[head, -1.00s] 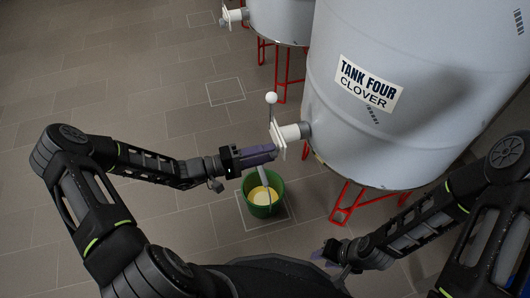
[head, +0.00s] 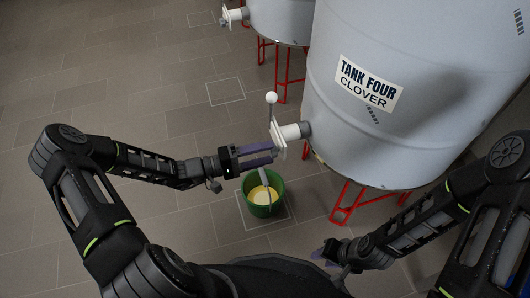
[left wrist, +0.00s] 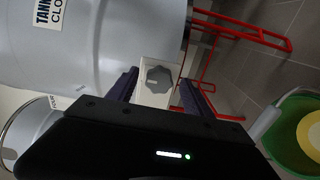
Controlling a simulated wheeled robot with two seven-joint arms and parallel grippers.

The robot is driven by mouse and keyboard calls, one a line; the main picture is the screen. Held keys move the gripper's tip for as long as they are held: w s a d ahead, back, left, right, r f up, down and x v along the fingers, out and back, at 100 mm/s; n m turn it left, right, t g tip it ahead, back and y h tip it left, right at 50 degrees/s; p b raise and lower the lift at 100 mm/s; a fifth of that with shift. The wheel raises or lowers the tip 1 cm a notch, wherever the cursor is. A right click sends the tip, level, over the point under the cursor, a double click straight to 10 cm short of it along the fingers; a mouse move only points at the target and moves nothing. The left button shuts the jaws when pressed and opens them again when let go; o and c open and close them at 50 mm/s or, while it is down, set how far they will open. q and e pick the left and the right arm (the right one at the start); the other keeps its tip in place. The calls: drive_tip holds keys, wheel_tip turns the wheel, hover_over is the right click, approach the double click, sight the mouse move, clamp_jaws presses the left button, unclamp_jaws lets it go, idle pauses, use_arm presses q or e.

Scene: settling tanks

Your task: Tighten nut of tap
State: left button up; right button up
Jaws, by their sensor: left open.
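The tap (head: 279,138) sits on the lower side of the grey tank labelled TANK FOUR CLOVER (head: 400,120). It has a white pipe stub, a pale square plate and an upright lever with a white ball (head: 271,97). In the left wrist view the grey faceted nut (left wrist: 159,79) shows on the pale plate (left wrist: 154,96). My left gripper (head: 269,153) is open, its two purple fingers pointing at the tap from the left. In the wrist view the fingers lie on either side of the nut; contact is not clear. My right gripper (head: 323,254) is low at bottom centre, its jaws partly hidden.
A green bucket (head: 250,202) with yellow contents stands on the floor below the tap, with a pale strip running down into it. Red stand legs (head: 345,205) support the tank. Another tank (head: 280,20) with a tap stands behind. Tiled floor at left is clear.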

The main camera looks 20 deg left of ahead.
use_arm(q)
drive_tip(key=p+v, duration=0.1)
drive_tip(key=v, duration=0.6)
drive_tip(key=shift+a, duration=0.2)
drive_tip(key=shift+s, duration=0.1)
